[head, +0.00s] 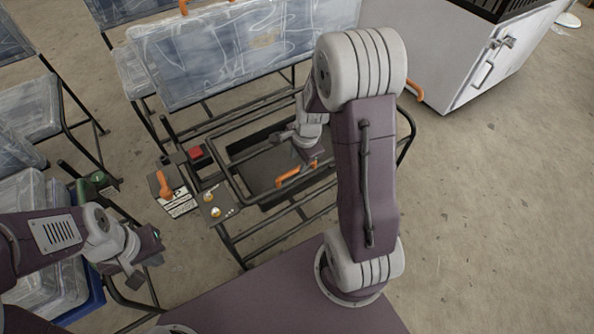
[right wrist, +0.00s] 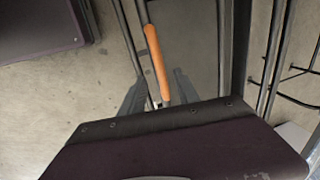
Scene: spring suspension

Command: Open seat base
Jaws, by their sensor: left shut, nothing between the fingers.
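The seat base (head: 250,172) is a dark panel inside a black tube frame in the middle of the head view. An orange handle (head: 296,175) lies along its near edge. My right gripper (head: 308,160) is over this handle, its fingers mostly hidden in the head view. In the right wrist view the orange handle (right wrist: 157,62) lies between the two spread grey fingers of my right gripper (right wrist: 156,82), with a gap on both sides. My left gripper (head: 148,262) is shut and empty at the lower left, away from the seat.
A clear seat back (head: 235,55) stands behind the seat base. A red button (head: 196,153) and an orange lever (head: 163,184) are left of it. Blue-based clear bins (head: 45,270) stand beside my left arm. A white cabinet (head: 450,50) stands at the back right. The right floor is free.

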